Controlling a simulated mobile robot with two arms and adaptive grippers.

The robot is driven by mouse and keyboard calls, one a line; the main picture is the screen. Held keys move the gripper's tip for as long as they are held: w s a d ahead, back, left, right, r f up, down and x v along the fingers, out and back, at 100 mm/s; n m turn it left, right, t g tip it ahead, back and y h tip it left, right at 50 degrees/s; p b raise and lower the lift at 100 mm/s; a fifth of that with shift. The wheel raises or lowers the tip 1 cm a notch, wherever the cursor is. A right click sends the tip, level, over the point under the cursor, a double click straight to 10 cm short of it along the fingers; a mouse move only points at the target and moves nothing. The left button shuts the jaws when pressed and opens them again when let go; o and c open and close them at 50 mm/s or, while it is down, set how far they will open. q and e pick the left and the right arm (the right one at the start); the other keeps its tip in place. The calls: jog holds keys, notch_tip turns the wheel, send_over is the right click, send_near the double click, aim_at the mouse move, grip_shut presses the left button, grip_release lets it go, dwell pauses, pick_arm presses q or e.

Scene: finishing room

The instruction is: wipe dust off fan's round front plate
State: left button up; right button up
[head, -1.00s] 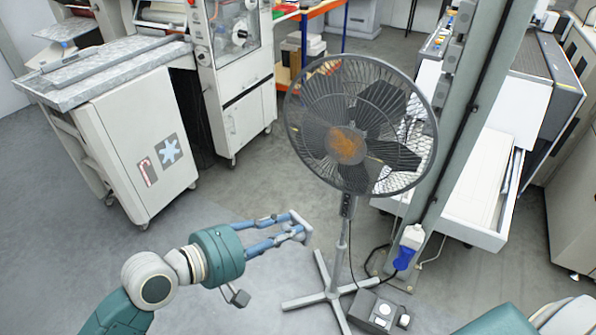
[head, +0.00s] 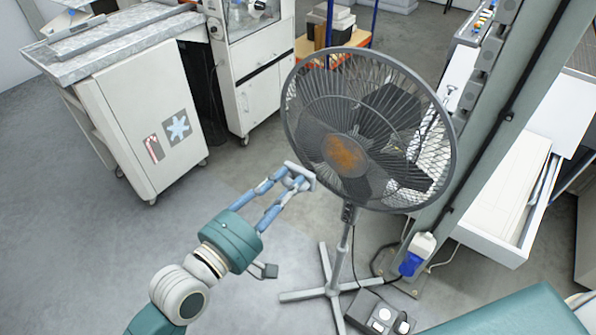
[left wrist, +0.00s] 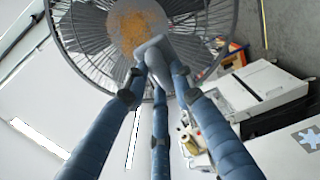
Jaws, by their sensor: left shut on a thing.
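The standing fan's round front plate (head: 344,155) carries a patch of orange-brown dust. In the left wrist view the dusty plate (left wrist: 135,28) shows at the top, behind the fan's wire grille (left wrist: 85,35) or set in it. My left gripper (head: 291,182) is shut on a small pale grey pad (head: 300,176). The pad (left wrist: 153,52) also shows between the fingertips in the left wrist view. In the head view the pad is below and left of the plate, near the grille's lower left rim; I cannot tell whether it touches. My right gripper is out of view.
The fan's pole and cross-shaped foot (head: 333,291) stand on the floor by a grey post (head: 478,130) with a blue plug (head: 411,263). A grey box (head: 381,316) with cable sits beside the foot. A white cabinet (head: 140,110) stands left; floor between is clear.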

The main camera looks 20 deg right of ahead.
aim_at(295, 175)
pick_arm(q)
jog(key=shift+w+d, duration=0.15)
jog(key=shift+d, duration=0.05)
jog(key=shift+w+d+r+b, duration=0.2)
jog(key=shift+w+d+b, duration=0.15)
jog(key=shift+w+d, duration=0.15)
jog(key=shift+b+x, duration=0.35)
jog(key=shift+x, duration=1.25)
jog(key=shift+d, duration=0.1)
jog(key=shift+x, duration=1.2)
jog(key=shift+s, duration=0.15)
